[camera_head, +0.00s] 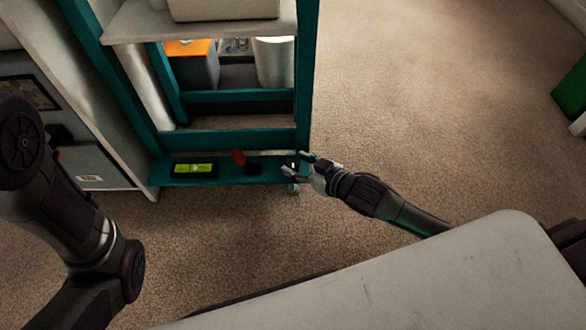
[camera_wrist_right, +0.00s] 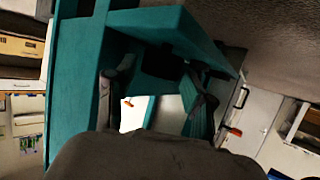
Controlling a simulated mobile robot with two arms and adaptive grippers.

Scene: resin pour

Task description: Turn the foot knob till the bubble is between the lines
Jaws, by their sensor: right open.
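A spirit level (camera_head: 194,169) with a bright yellow-green vial lies on the low teal shelf of a stand. The bubble and lines are too small to read. My right gripper (camera_head: 294,172) is open at the right end of that shelf, close to its corner. A small grey rounded part (camera_head: 293,188) shows just under the gripper, perhaps the foot knob; I cannot tell whether the fingers touch it.
A red round piece (camera_head: 238,156) stands on the low shelf right of the level. Higher in the stand are an orange-topped box (camera_head: 192,60) and a white cylinder (camera_head: 274,62). A pale tabletop (camera_head: 430,275) lies in the foreground.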

